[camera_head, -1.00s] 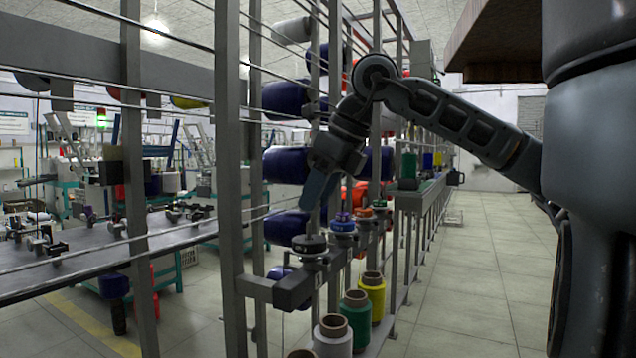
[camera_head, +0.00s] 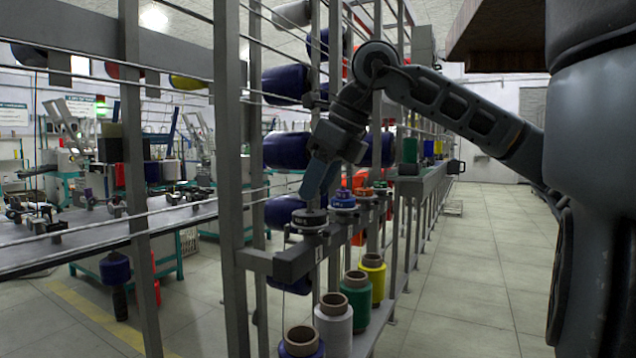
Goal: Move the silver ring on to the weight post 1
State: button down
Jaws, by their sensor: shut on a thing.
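My gripper (camera_head: 314,188) points down from the arm, its fingers close together, just above the nearest weight post on the grey rail. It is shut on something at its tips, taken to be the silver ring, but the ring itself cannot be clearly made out. A dark weight stack (camera_head: 309,221) sits at that nearest post, above a small label on the rail that looks like a 1. The post itself is hidden by the weights and the fingers. I cannot tell whether the fingertips touch the stack.
A blue weight stack (camera_head: 342,200) stands at the neighbouring post, with orange ones (camera_head: 364,192) behind. White (camera_head: 333,325), green (camera_head: 356,300) and yellow (camera_head: 372,280) yarn cones stand below. A grey upright (camera_head: 228,150) is left of the gripper. The aisle at right is clear.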

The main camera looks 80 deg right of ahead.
jog(key=shift+f+b, duration=1)
jog(key=shift+f, duration=0.1)
jog(key=c, duration=0.6)
grip_release()
jog(key=shift+r, duration=0.1)
jog(key=shift+p+v, duration=0.9)
jog(key=shift+v, duration=2.95)
